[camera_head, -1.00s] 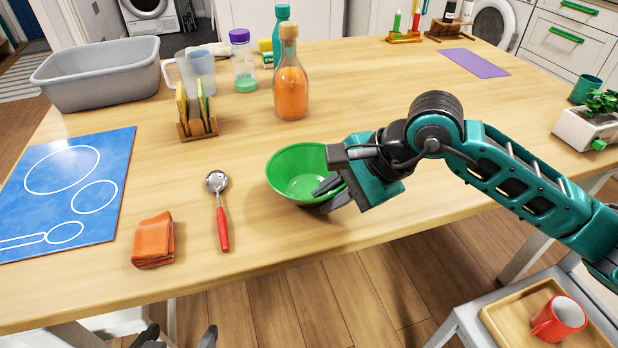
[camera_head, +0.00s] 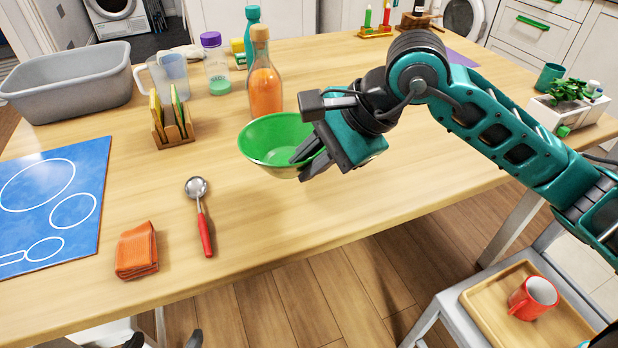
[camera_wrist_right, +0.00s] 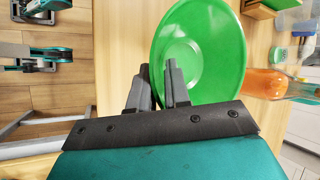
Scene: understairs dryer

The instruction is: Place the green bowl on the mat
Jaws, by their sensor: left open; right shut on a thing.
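The green bowl (camera_head: 268,137) is held in the air a little above the table, near its front middle. My right gripper (camera_head: 305,158) is shut on the bowl's near right rim. In the right wrist view the fingers (camera_wrist_right: 160,88) pinch the rim of the bowl (camera_wrist_right: 222,50). A blue mat (camera_head: 95,165) with white outlines of circles and a utensil lies flat at the table's left, apart from the bowl. My left gripper (camera_head: 165,340) shows only its fingertips at the bottom edge, open and empty, below the table's front edge.
Between bowl and blue mat are a ladle (camera_head: 203,222), a folded orange cloth (camera_head: 137,250) and a rack with sponges (camera_head: 172,125). An orange bottle (camera_head: 265,88) stands just behind the bowl. A grey basin (camera_head: 70,85) and a clear jug (camera_head: 168,78) stand back left. A purple mat (camera_head: 460,58) lies far right.

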